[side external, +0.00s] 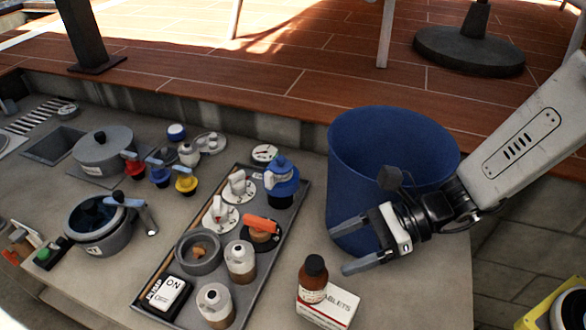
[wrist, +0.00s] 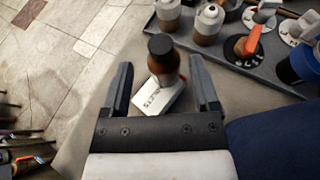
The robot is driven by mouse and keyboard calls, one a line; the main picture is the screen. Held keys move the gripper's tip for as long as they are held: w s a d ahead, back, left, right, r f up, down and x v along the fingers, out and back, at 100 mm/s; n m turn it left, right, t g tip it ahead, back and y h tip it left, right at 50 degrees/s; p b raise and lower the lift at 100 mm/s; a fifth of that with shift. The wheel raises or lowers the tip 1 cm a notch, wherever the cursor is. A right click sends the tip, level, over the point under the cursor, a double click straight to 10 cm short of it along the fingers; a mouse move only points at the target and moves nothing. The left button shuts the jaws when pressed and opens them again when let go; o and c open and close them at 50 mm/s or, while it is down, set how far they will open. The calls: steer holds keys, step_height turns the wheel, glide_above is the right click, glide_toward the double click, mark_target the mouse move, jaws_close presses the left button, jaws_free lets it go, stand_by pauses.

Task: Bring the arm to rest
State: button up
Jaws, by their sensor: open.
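My gripper (side external: 338,249) is open and empty at the right part of the counter, in front of the blue bin (side external: 385,135). Its two fingers point left in the side view. In the wrist view my gripper (wrist: 163,90) has its fingers spread wide. A brown bottle with a black cap (wrist: 166,62) and a white tablets box (wrist: 163,97) appear between and beyond them. In the side view the brown bottle (side external: 313,280) stands at the white box (side external: 328,306), below the fingers in the picture. I see no contact with my fingers.
A grey tray (side external: 272,275) holds several bottles, valves and an ON switch (side external: 167,294). Pots (side external: 102,150) and coloured valve knobs stand farther left. The blue bin rises close beside my wrist. A wooden deck (side external: 300,80) lies behind, and the counter's edge drops to a tiled floor (wrist: 60,50).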

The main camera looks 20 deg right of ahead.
mark_target(310, 262)
steer(key=shift+a, duration=0.1)
stand_by(0.6)
steer(key=shift+x, duration=3.6)
steer(key=shift+a+f, duration=0.1)
steer(key=shift+f, duration=0.1)
steer(key=shift+r, duration=0.1)
steer(key=shift+d+r, duration=0.15)
steer(key=shift+d, duration=0.05)
steer(key=shift+v, duration=3.5)
steer(key=shift+x, duration=3.75)
step_height(310, 262, up, 9)
steer(key=shift+r, duration=0.15)
